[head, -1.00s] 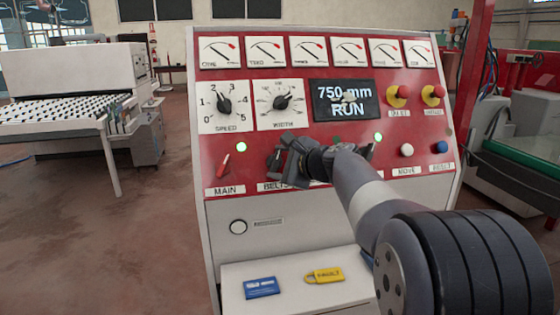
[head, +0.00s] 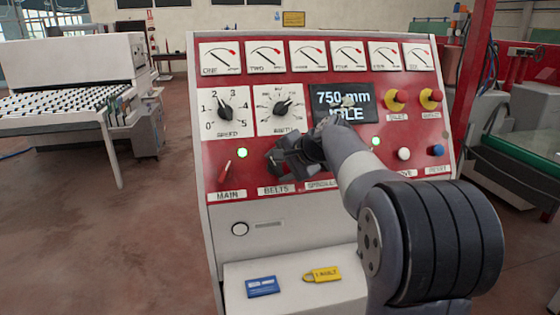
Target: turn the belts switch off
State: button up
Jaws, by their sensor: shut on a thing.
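The red control panel (head: 222,155) fills the middle of the head view. My gripper (head: 274,162) is at the panel face, just above the BELTS label (head: 276,190), shut on the belts switch. The gripper hides the switch, so I cannot see its exact angle. The display (head: 345,101) reads "750 mm" and "IDLE". My arm reaches in from the lower right.
The SPEED dial (head: 226,106) and WIDTH dial (head: 282,104) are above.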

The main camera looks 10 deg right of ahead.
jog(key=shift+n, duration=0.5)
jog(key=o, duration=1)
jog(key=b+v, duration=0.1)
jog(key=v, duration=0.9)
jog(key=shift+s+r, duration=0.2)
jog(key=shift+r, duration=0.3)
